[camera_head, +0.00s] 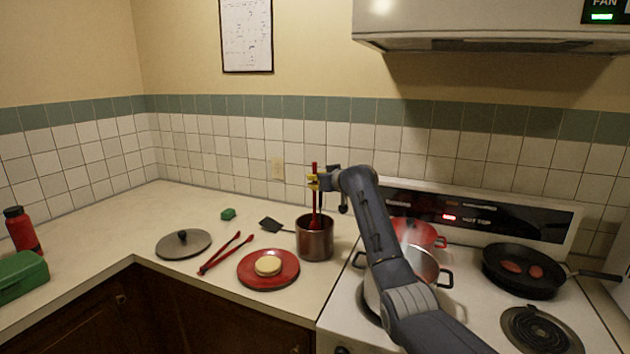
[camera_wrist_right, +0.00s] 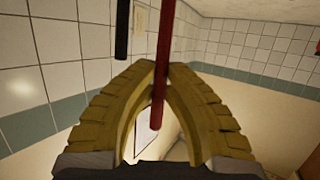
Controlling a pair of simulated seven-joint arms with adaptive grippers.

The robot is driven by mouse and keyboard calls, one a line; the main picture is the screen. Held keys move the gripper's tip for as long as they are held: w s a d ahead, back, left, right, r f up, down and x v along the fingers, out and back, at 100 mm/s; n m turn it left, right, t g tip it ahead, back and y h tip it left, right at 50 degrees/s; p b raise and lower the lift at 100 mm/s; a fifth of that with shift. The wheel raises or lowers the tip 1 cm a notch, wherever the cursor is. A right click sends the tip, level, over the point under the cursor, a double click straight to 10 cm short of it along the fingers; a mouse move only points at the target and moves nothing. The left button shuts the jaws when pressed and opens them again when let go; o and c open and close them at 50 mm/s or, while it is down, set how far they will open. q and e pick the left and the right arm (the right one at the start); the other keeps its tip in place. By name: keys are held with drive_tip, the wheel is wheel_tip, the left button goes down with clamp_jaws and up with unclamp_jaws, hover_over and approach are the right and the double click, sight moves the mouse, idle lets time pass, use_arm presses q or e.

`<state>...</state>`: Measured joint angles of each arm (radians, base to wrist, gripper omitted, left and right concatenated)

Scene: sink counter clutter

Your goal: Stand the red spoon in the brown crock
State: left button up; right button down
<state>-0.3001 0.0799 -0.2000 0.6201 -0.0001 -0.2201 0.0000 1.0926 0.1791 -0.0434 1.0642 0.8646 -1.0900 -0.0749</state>
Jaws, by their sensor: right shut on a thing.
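The brown crock (camera_head: 315,245) stands upright on the counter just left of the stove. The red spoon (camera_head: 314,206) is upright above it, and its lower part drops into the crock's mouth. The spoon's lower end is hidden, so I cannot tell whether it touches the bottom. My right gripper (camera_head: 314,181) is above the crock, with its yellow fingers shut on the spoon's handle. In the right wrist view the red handle of the spoon (camera_wrist_right: 163,50) passes between the fingers (camera_wrist_right: 158,75). My left gripper is not in view.
A black spatula (camera_head: 272,225) lies left of the crock. A red plate (camera_head: 250,277) with a round bun, red tongs (camera_head: 225,252) and a grey lid (camera_head: 183,243) lie farther left. Pots and a black pan (camera_head: 515,285) occupy the stove at right.

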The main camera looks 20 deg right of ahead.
drive_tip(key=c, duration=1.4)
unclamp_jaws()
drive_tip(key=shift+s, duration=0.1)
drive_tip(key=v, duration=1.2)
drive_tip(key=shift+r, duration=0.1)
drive_tip(key=shift+a, duration=0.1)
